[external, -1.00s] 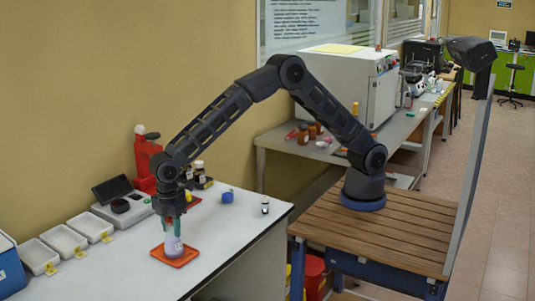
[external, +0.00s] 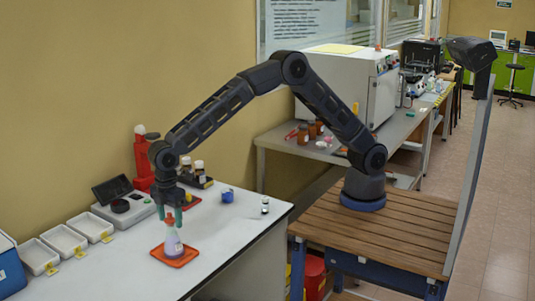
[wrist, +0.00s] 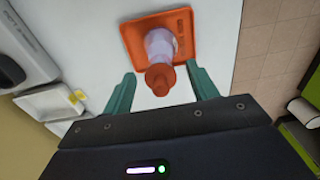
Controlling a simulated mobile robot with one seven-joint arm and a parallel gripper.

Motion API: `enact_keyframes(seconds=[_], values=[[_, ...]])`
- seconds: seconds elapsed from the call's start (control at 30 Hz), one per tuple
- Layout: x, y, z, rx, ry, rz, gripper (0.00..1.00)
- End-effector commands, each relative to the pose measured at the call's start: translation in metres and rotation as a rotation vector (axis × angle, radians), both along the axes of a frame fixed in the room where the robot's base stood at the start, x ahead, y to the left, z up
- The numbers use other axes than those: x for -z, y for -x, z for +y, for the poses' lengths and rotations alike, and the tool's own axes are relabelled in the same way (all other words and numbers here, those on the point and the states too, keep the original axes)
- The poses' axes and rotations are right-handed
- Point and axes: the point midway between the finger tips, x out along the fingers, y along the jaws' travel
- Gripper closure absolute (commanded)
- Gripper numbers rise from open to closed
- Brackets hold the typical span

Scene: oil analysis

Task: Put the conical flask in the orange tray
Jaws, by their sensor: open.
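The conical flask (external: 173,243), pale purple with an orange-red cap and a white label, stands upright in the orange tray (external: 188,257) on the white bench. In the wrist view the flask (wrist: 160,47) is seen from above with its cap toward me, and the tray (wrist: 182,22) is around its base. My gripper (external: 173,216) is open just above the flask. Its two green fingers (wrist: 162,84) are spread to either side of the cap, with visible gaps between them and the cap.
White trays (external: 64,240) and a dark-lidded scale (external: 121,205) stand to the left. A red stand (external: 144,165), dark bottles, a blue item (external: 228,196) and a small vial (external: 265,206) are toward the back. The bench front right of the tray is clear.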

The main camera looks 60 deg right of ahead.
Motion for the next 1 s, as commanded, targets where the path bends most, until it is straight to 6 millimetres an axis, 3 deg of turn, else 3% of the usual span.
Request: enact_keyframes(seconds=[0.2,0.4,0.87,1.0], values=[[-0.044,0.0,0.0,0.0,-0.002,0.0,0.42],[-0.071,0.0,0.0,0.001,-0.002,0.0,0.42],[-0.084,-0.001,-0.002,0.003,-0.001,-0.001,0.42],[-0.1,-0.016,-0.023,0.041,-0.009,-0.01,0.42]])
